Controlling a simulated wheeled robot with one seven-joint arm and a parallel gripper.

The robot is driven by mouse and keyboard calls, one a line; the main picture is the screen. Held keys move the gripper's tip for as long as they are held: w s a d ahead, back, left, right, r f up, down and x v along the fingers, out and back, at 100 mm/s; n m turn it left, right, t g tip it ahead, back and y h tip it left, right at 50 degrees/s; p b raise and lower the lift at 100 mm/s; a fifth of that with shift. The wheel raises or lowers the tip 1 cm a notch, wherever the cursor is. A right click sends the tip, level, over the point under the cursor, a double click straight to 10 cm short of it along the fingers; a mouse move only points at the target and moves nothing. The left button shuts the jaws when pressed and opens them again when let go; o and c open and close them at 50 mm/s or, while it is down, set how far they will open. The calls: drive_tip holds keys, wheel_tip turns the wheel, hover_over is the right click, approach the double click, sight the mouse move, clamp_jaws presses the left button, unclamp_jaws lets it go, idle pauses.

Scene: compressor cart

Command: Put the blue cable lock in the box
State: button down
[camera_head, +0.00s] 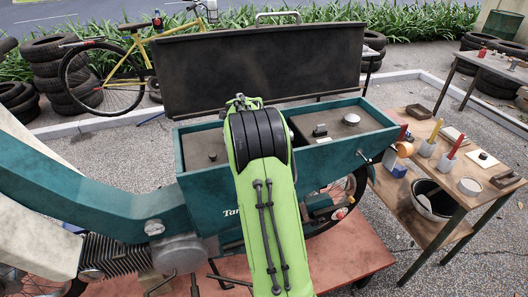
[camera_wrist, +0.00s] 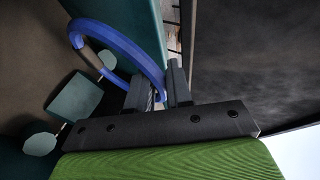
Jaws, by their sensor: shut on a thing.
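The blue cable lock (camera_wrist: 120,42) shows in the wrist view as a curved loop. My gripper (camera_wrist: 160,84) is shut on it, and the loop reaches out to the left of the fingers. The teal box (camera_head: 362,152) of the compressor cart is open in the head view, its dark lid (camera_head: 265,65) raised behind it. In the wrist view the loop shows over the dark and teal surfaces of the box, with the raised lid (camera_wrist: 255,60) at right. My green arm hides the box's middle in the head view, and the lock cannot be made out there.
A wooden side table (camera_head: 425,140) with cups, tools and a dark bucket (camera_head: 433,200) stands at right. A yellow bicycle (camera_head: 118,65) and stacked tyres (camera_head: 58,75) are at the back left. Another table (camera_head: 490,65) stands at the far right. Gravel ground between them is clear.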

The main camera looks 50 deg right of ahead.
wheel_tip(320, 180, down, 6)
drive_tip(key=shift+f+b, duration=0.1)
drive_tip(key=shift+b, duration=0.35)
drive_tip(key=shift+f, duration=0.1)
drive_tip(key=c, duration=1.4)
unclamp_jaws()
drive_tip(key=shift+f, duration=0.1)
drive_tip(key=shift+o, duration=0.5)
